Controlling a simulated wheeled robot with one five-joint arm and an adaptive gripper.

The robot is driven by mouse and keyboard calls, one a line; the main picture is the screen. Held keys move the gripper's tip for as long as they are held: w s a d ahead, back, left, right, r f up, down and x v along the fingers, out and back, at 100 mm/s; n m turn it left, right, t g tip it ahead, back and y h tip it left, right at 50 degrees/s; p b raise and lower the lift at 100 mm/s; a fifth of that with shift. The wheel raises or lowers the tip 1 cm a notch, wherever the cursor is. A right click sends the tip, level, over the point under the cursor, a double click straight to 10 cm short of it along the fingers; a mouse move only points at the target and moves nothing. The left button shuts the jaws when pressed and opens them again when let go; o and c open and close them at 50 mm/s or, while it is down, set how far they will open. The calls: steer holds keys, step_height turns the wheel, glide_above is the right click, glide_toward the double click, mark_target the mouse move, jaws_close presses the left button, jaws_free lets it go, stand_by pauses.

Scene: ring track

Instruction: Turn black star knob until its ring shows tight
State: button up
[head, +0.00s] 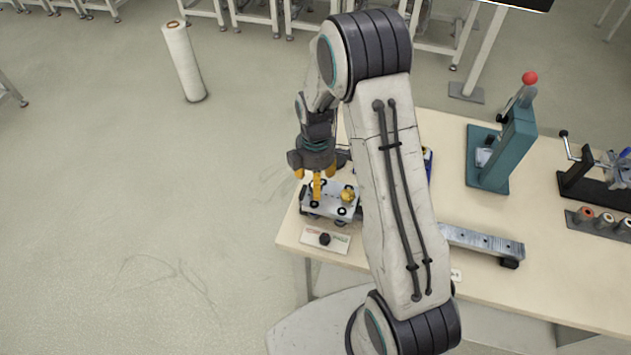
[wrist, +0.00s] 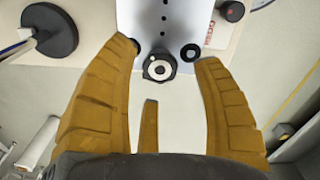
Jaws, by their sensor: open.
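The black star knob (wrist: 159,67) has a lobed rim and a pale round centre. In the wrist view it stands at the near edge of a light grey plate (wrist: 172,20), between the tips of my gripper (wrist: 168,54). My gripper is open, with a yellow finger on each side of the knob and a gap to both. A third yellow finger shows below it. I cannot read a tight mark on the knob's ring. In the head view my gripper (head: 314,186) points down over the plate (head: 329,200), and I cannot single out the knob there.
A black washer-like part (wrist: 191,53) lies right of the knob, near the right fingertip. A small black knob (head: 324,239) sits on a pale label panel in front of the plate. A grey bar (head: 482,242) and a teal press (head: 490,160) stand farther right on the table.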

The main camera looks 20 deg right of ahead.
steer(key=shift+f, duration=0.9)
steer(key=shift+o, duration=0.2)
steer(key=c, duration=1.2)
